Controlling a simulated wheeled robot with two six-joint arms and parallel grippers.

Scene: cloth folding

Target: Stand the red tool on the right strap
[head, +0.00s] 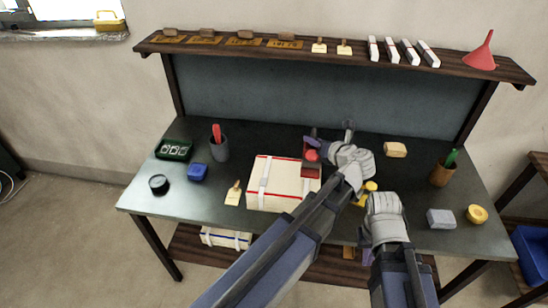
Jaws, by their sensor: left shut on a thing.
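The cream box (272,198) with red edging lies at the middle of the table. A white strap (265,172) crosses its left part. The right strap cannot be made out, as the tool and my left arm cover the box's right part. The red tool (312,156) has a round red knob above a dark red block, and is roughly upright over the box's upper right. My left gripper (328,141) is shut on it. Whether its base touches the box is unclear. My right gripper (376,196) is to the right, beside yellow objects (370,186); its fingers are mostly hidden.
A grey cup (219,149) with a red-handled item, a green tray (174,150), a blue block (198,172) and a black round item (158,184) stand left. A brown cup (441,174), grey block (440,218) and yellow round item (476,214) stand right. A shelf (300,50) runs behind.

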